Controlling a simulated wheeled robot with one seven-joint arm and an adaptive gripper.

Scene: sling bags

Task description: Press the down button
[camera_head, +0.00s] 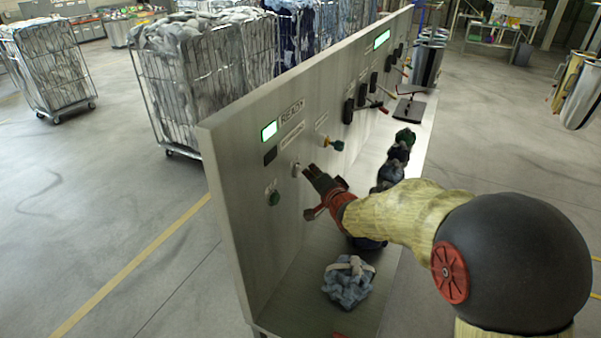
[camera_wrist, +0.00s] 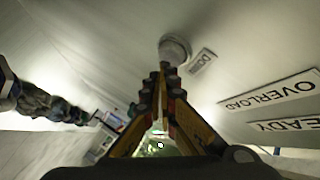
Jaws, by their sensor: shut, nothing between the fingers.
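The down button is a round pale grey knob (camera_wrist: 175,48) on the upright panel, with a small DOWN label (camera_wrist: 203,62) beside it in the wrist view. In the head view the button (camera_head: 295,169) shows on the panel's near part, just left of my gripper's tips. My gripper (camera_head: 309,172) is shut and empty, pointing at the panel. In the wrist view its fingertips (camera_wrist: 163,70) come together at the edge of the button and overlap it in the picture. I cannot tell if they touch it.
A pale blue bundle (camera_head: 348,282) lies on the ledge below, with dark bundles (camera_head: 390,174) farther along. Wire carts (camera_head: 190,85) stand behind the panel.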

